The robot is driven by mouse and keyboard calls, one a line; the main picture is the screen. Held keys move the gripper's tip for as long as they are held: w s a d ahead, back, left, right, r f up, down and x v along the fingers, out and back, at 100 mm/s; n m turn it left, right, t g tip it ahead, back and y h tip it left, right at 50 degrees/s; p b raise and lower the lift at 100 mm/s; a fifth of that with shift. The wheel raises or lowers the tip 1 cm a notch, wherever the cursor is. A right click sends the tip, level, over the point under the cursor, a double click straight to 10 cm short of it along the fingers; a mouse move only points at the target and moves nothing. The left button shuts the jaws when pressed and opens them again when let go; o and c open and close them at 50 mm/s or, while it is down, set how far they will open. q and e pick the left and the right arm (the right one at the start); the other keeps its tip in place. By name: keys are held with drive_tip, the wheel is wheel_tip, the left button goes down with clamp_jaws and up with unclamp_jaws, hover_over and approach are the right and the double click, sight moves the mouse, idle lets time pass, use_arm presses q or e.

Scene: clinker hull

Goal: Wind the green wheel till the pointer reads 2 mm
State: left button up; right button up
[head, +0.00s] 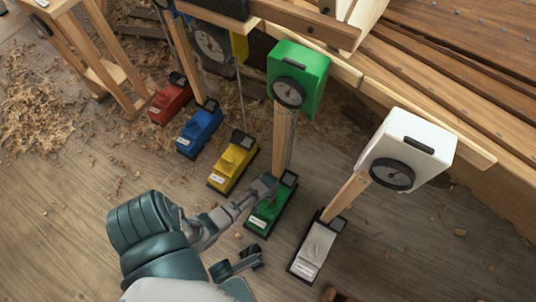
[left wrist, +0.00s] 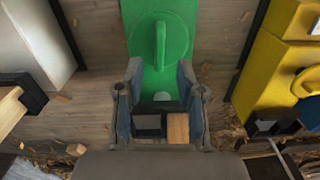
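The green gauge box (head: 298,76) has a round dial (head: 289,92) on a wooden post (head: 282,143); its pointer is too small to read. The post stands on a green base (head: 268,207). In the left wrist view a green wheel (left wrist: 160,45), with a raised grip bar, sits on the green base. My left gripper (head: 266,186) is above that base, close to the post foot. In the left wrist view its two fingers (left wrist: 160,75) are apart, short of the wheel, with nothing held. A dark jointed part (head: 240,262) may be my right gripper; its state is unclear.
A white gauge (head: 416,140) on its own post stands to the right. Yellow (head: 233,162), blue (head: 199,130) and red (head: 170,100) bases stand in a row to the left. The plank hull (head: 460,60) hangs over at upper right. Shavings litter the floor; the front right is mostly clear.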

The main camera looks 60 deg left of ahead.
use_arm(q)
wheel_tip(320, 180, up, 7)
drive_tip(key=shift+f, duration=0.2)
idle(0.5)
